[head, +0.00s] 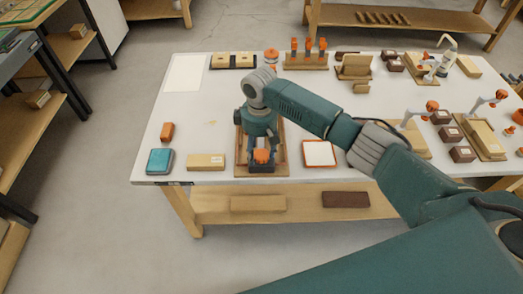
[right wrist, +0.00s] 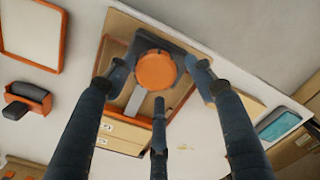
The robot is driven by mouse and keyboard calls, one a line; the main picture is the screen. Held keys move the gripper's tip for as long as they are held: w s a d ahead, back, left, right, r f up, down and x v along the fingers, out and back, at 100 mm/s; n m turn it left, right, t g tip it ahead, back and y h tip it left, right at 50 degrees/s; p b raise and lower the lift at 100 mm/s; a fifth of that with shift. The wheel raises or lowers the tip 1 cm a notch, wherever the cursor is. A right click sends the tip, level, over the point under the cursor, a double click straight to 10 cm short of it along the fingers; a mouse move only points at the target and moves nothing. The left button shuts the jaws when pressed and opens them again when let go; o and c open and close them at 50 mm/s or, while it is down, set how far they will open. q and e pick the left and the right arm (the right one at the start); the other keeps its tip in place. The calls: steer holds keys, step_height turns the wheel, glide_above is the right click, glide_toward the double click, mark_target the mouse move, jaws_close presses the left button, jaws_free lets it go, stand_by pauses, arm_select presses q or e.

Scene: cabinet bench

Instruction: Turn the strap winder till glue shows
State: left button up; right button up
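The strap winder (head: 283,166) is a wooden board on the front middle of the white table, with an orange round knob (head: 261,156). In the right wrist view the knob (right wrist: 156,70) sits on a dark grey block (right wrist: 178,43), and a grey strip (right wrist: 134,101) runs from it along the board. My right gripper (head: 262,146) is above the knob, pointing down. In the right wrist view its three fingers (right wrist: 160,80) are spread around the knob, with gaps seen at the sides. I cannot make out glue on the strip. My left gripper is not in view.
An orange-edged white tray (head: 320,153) lies right of the winder. A tan block (head: 205,161), a teal box (head: 160,161) and an orange item (head: 167,131) lie left. Stands and dark boxes (head: 462,154) crowd the right. The table's (head: 215,120) left middle is mostly clear.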

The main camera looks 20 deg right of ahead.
mark_target(259, 153)
steer(key=shift+f, duration=0.1)
step_height(259, 153, up, 12)
stand_by(0.6)
stand_by(1.4)
